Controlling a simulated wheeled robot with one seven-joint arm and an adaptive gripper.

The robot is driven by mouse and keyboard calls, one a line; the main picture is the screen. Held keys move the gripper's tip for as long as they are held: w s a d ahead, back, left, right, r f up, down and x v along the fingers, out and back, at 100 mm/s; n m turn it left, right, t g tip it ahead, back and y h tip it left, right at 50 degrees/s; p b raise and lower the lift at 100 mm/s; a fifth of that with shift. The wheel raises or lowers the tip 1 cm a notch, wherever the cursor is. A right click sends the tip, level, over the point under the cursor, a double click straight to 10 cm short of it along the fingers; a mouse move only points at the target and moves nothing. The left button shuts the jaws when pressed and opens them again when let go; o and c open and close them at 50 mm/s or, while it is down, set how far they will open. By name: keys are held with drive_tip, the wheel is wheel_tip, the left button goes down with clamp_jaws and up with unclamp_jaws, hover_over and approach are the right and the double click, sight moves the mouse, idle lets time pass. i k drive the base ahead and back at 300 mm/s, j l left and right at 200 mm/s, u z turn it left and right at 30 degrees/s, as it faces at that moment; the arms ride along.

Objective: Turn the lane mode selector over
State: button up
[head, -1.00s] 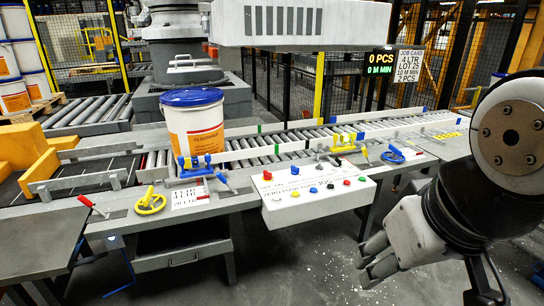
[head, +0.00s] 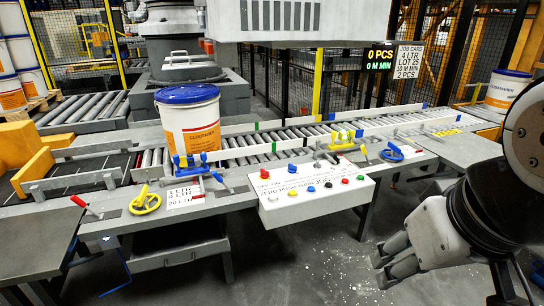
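A white sloped control panel (head: 315,200) stands at the front middle of the conveyor in the head view. It carries red, blue, yellow and black buttons and knobs, with printing too small to read fully. A small dark lever-like part (head: 328,157) stands behind its top edge. I cannot tell which control is the lane mode selector. My gripper (head: 382,270) hangs empty over the floor at the lower right, apart from the panel. Its grey fingers point left; their opening is not clear from this angle.
A white and orange pail with a blue lid (head: 190,122) stands on the roller conveyor (head: 250,152). Another pail (head: 506,92) stands at the far right. Yellow and blue handwheels, clamps and red-handled levers line the conveyor's front edge. The floor before the panel is clear.

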sight(292, 168)
drive_tip(key=i+j, duration=0.15)
drive_tip(key=i, duration=0.35)
drive_tip(key=i+j+z, duration=0.1)
drive_tip(key=i, duration=0.4)
